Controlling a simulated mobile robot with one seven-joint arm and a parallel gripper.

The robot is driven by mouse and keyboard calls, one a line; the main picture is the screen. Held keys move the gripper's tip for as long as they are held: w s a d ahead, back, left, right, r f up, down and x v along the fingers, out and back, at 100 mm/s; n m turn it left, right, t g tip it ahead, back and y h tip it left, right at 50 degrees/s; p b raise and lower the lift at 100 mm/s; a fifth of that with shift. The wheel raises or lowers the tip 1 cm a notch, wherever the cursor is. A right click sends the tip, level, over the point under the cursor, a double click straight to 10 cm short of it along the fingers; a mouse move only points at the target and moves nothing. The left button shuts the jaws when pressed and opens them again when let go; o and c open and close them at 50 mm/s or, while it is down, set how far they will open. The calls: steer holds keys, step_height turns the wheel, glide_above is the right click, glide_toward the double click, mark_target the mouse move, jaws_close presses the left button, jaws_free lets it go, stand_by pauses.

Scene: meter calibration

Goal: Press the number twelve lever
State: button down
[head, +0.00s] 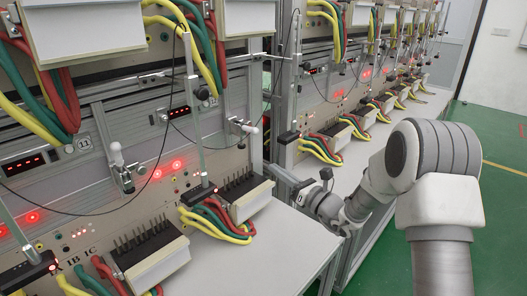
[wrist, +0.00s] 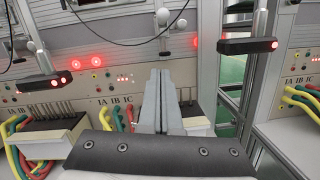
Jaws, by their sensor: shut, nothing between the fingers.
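The number 12 label (head: 202,92) is on the upper panel of the left rack. Below and right of it, a small lever with a white tip (head: 240,126) sticks out of the panel. A white-tipped lever (wrist: 163,18) shows in the wrist view, beyond and above my fingertips, and appears to be the same one. My gripper (wrist: 160,73) is shut and empty, apart from the lever and pointing at the panel. In the head view, my wrist is in front of the rack's right end, and its fingers are hard to make out.
Another white-tipped lever (head: 117,160) is beside the number 11 label (head: 84,143). A black sensor bar (wrist: 247,45) hangs right of my fingers, another (wrist: 40,82) to the left. Wired terminal blocks (head: 245,197) stand on the bench (head: 270,245). Green floor is free at right.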

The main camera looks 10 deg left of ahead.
mark_target(249, 130)
steer(key=shift+w+a+r+b, duration=0.2)
steer(key=shift+w+a+r, duration=0.75)
steer(key=shift+a, duration=0.35)
steer(key=shift+w+a+r+b, duration=0.2)
steer(key=shift+w+a+r, duration=0.75)
steer(key=shift+a, duration=0.4)
steer(key=shift+w+a+r+b, duration=0.2)
steer(key=shift+w+a+r, duration=0.6)
steer(key=shift+w+a, duration=0.4)
steer(key=shift+s+r+p, duration=0.1)
steer(key=shift+r+p, duration=0.05)
steer(key=shift+p, duration=0.2)
steer(key=shift+r+p, duration=0.15)
steer(key=shift+p, duration=0.3)
